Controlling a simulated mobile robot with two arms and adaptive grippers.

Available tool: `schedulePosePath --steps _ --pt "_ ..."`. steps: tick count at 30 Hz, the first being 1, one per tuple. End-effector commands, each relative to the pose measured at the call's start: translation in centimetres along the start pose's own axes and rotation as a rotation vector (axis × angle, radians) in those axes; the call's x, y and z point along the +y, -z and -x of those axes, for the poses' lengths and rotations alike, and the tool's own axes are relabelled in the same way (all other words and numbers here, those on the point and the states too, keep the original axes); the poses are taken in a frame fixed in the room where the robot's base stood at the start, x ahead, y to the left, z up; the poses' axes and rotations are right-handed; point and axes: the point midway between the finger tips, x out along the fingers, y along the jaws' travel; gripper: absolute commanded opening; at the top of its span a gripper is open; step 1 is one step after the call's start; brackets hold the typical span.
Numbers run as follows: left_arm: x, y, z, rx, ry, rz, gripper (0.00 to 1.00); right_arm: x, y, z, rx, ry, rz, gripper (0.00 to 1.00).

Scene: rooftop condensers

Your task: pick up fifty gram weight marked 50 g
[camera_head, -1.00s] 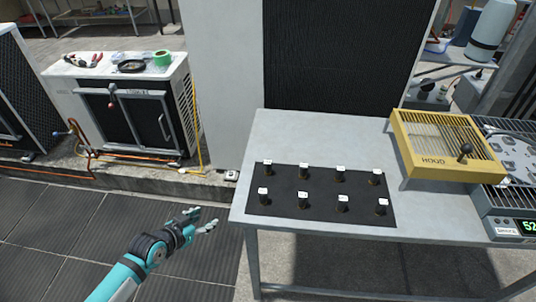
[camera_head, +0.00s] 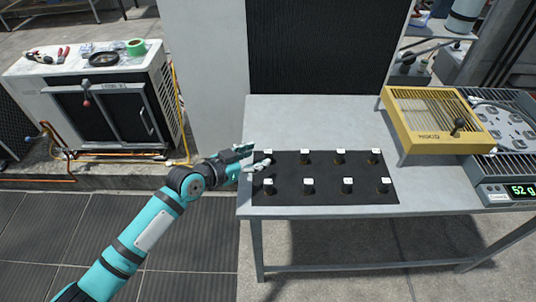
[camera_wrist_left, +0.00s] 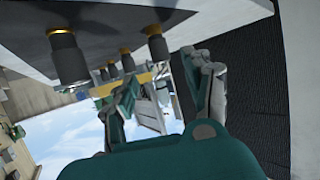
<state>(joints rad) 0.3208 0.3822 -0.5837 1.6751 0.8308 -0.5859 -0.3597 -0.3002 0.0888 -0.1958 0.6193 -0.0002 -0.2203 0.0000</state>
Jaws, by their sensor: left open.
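Several small dark weights with white tags stand in two rows on a black mat (camera_head: 325,197) on the grey table. The tags are too small to read, so I cannot tell which one is the 50 g weight. The front-left weight (camera_head: 268,187) and back-left weight (camera_head: 267,156) are nearest my left gripper (camera_head: 262,159). It is open and empty, at the mat's left edge. The left wrist view is tilted and shows both fingers (camera_wrist_left: 165,88) apart, with dark weights with brass-coloured ends (camera_wrist_left: 67,55) beyond them. My right gripper is not in view.
A yellow hood (camera_head: 400,130) stands on the table's right side, beside a balance whose display (camera_head: 520,190) reads 52 g. The table (camera_head: 300,120) is clear behind the mat. A white condenser unit (camera_head: 30,85) stands at the left, with tape and tools on top.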

Motion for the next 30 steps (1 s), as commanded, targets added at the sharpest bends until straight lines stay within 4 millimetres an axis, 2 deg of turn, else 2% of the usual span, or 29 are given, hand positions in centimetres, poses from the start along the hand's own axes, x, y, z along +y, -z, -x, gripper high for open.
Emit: schedulePosePath --steps 8,16,25,26,30 --pt "-0.1 0.1 -2.1 0.000 0.000 0.002 0.51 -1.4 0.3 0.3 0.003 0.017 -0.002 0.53" --pt "-0.3 -0.1 -5.7 0.001 0.001 0.001 0.51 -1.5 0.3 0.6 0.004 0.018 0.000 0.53" --pt "-0.3 -0.1 -6.2 0.000 0.001 0.000 0.51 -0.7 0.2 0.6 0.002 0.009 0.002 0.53" --pt "-0.3 -0.1 -6.2 0.000 0.001 0.000 0.50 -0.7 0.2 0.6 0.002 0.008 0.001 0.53" --pt "-0.3 -0.1 -6.2 0.000 0.001 0.000 0.32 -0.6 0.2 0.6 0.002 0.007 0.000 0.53"
